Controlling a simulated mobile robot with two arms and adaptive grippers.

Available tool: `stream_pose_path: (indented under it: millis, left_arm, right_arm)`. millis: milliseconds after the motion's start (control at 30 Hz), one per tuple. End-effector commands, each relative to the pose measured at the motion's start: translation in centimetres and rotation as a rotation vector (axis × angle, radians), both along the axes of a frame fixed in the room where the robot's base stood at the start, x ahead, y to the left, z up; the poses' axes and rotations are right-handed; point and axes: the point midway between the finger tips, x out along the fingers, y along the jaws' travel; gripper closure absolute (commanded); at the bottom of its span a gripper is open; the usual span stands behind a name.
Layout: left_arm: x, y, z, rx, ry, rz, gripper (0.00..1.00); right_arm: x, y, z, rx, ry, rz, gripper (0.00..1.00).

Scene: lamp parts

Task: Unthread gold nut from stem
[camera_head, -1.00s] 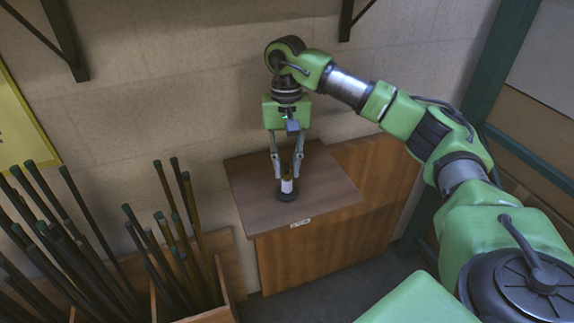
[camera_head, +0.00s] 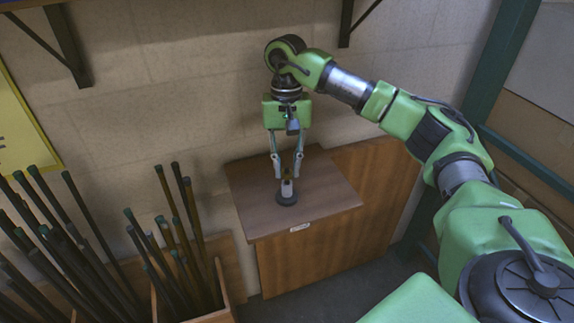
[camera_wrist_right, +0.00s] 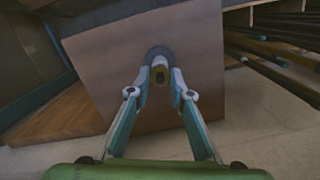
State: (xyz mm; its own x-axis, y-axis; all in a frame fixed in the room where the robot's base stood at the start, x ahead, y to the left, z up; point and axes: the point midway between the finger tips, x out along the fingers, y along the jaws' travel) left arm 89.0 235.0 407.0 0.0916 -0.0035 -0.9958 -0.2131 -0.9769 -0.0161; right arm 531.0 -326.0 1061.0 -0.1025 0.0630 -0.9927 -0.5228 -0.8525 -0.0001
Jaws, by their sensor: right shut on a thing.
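The lamp stem stands upright on a dark round base (camera_head: 286,198) on top of the wooden cabinet. A pale, whitish section (camera_head: 287,187) shows above the base. The gold nut (camera_wrist_right: 157,76) shows as a dull gold ring at the stem's top end in the right wrist view. My right gripper (camera_head: 287,175) points straight down from above, its two fingers on either side of the stem top, shut on the gold nut. In the right wrist view the fingertips (camera_wrist_right: 160,82) flank the ring. The threads are too small to see. My left gripper is not in view.
The wooden cabinet (camera_head: 255,180) has a clear top around the base and stands near the wall. A wooden bin (camera_head: 222,290) with several dark rods (camera_head: 190,230) stands to the left. Dark brackets (camera_head: 65,50) hang on the wall. A green post (camera_head: 490,90) rises at the right.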

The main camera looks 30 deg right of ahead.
Motion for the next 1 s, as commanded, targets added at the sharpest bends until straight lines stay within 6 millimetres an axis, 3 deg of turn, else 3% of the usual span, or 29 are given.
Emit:
stream_pose_path:
  millis: [367, 1000]
  left_arm:
    - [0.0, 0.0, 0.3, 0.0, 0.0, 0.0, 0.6]
    - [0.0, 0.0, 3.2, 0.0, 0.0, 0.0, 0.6]
  right_arm:
    - [0.0, 0.0, 0.4, 0.0, 0.0, 0.0, 1.0]
    - [0.0, 0.0, 4.6, 0.001, -0.001, 0.0, 1.0]
